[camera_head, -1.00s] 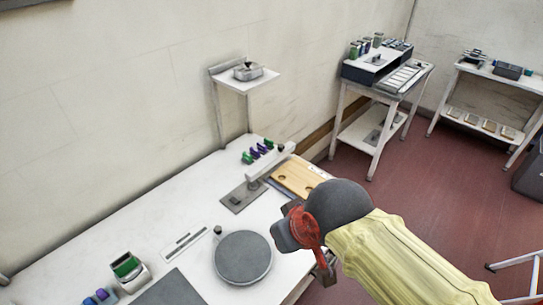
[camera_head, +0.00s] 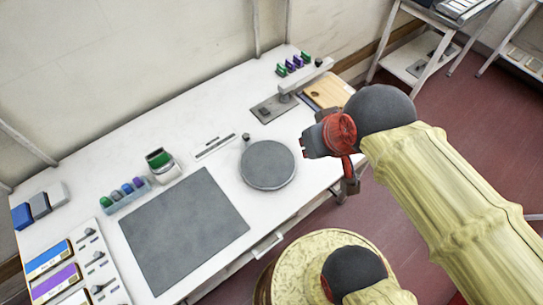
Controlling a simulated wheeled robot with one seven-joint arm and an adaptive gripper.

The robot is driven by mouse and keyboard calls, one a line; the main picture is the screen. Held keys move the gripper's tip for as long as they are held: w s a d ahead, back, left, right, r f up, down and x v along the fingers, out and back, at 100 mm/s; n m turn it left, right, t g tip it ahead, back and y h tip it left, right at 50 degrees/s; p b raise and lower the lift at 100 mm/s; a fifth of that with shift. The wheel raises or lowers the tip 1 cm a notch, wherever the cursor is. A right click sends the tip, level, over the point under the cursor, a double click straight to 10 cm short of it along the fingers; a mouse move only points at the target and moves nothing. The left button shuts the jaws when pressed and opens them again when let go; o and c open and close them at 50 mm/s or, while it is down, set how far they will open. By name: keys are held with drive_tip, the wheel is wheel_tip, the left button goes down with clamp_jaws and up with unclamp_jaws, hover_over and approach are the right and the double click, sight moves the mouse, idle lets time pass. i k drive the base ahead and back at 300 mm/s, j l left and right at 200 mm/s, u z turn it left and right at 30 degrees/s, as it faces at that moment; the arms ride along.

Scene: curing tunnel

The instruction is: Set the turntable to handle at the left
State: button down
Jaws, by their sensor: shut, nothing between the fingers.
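The turntable (camera_head: 268,165) is a round grey disc on the white bench, near its front edge. A small dark knob (camera_head: 246,137), which looks like its handle, stands at the disc's upper-left rim, towards the wall. My gripper (camera_head: 350,187) hangs to the right of the disc, beyond the bench's front edge and apart from the turntable. It is small in the picture and partly hidden by my red wrist. It is shut and empty.
A grey mat (camera_head: 183,230) lies left of the disc. A white holder with a green top (camera_head: 161,164) and a rack of coloured pieces (camera_head: 125,195) stand behind it. A stand (camera_head: 284,107) and a wooden board (camera_head: 328,92) are at the back right. A drawer handle (camera_head: 268,245) juts from the front.

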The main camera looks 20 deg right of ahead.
sight(266, 165)
drive_tip(key=i+l+u, duration=0.15)
drive_tip(key=u, duration=0.2)
drive_tip(key=i+l+u, duration=0.1)
drive_tip(key=l+u, duration=0.2)
